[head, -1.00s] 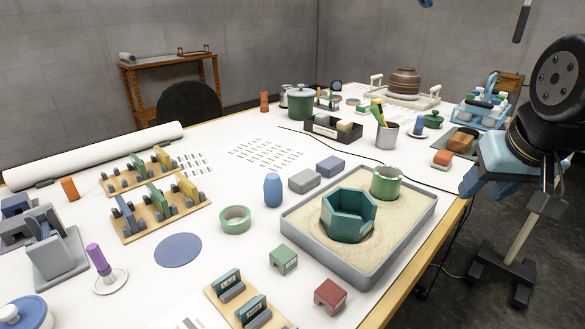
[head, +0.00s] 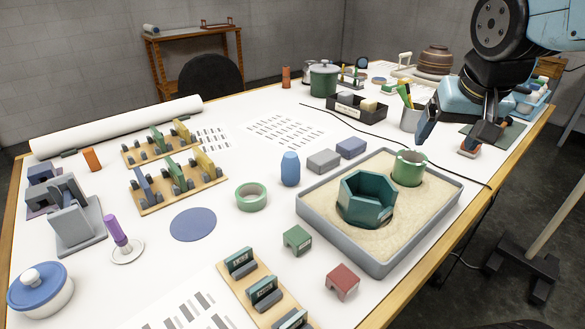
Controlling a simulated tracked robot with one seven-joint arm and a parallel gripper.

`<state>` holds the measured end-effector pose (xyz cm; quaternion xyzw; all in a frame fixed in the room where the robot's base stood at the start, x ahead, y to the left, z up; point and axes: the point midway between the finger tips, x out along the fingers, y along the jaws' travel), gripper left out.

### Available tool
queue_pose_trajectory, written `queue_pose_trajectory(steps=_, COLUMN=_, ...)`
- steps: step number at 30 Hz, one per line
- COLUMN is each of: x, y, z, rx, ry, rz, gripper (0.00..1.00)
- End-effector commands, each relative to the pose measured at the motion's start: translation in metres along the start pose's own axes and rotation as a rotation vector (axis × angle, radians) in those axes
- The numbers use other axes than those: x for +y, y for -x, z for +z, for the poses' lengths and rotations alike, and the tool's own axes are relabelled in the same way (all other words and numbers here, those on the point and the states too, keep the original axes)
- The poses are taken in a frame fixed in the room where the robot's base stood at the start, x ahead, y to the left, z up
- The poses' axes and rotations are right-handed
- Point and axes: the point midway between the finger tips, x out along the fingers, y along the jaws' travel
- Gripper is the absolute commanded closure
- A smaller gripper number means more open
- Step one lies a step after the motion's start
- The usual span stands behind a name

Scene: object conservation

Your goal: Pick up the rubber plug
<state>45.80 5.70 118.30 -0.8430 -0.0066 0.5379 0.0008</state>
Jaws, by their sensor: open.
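I cannot tell for sure which object is the rubber plug. My gripper (head: 449,144) hangs at the upper right of the head view with its two dark fingers spread apart and nothing visible between them. A small orange-red block (head: 466,153) lies at the right side of the table, mostly hidden behind the right fingertip. A blue rounded bottle-shaped piece (head: 290,169) stands upright near the table's middle. A green cylinder (head: 409,168) stands in the sand tray (head: 379,267), below and left of the fingers.
A teal hexagonal pot (head: 366,198) sits in the sand. A grey cup (head: 411,119) with tools stands behind the left finger. A black cable (head: 395,153) crosses the table. Clear white surface lies left of centre.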

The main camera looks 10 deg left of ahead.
Motion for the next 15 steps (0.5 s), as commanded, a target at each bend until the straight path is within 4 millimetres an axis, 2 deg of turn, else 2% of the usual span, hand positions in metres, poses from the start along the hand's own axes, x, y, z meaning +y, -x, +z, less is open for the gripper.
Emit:
queue_pose_trajectory(steps=1, x=-0.017, y=-0.007, z=-0.011, rx=-0.014, ry=0.013, rz=-0.003, gripper=0.17)
queue_pose_trajectory(steps=6, x=-0.077, y=-0.029, z=-0.040, rx=-0.034, ry=0.026, rz=-0.004, gripper=0.17)
queue_pose_trajectory(steps=10, x=-0.131, y=-0.046, z=-0.053, rx=-0.044, ry=0.039, rz=-0.005, gripper=0.17)
queue_pose_trajectory(steps=15, x=-0.204, y=-0.069, z=-0.056, rx=-0.047, ry=0.054, rz=-0.010, gripper=0.17)
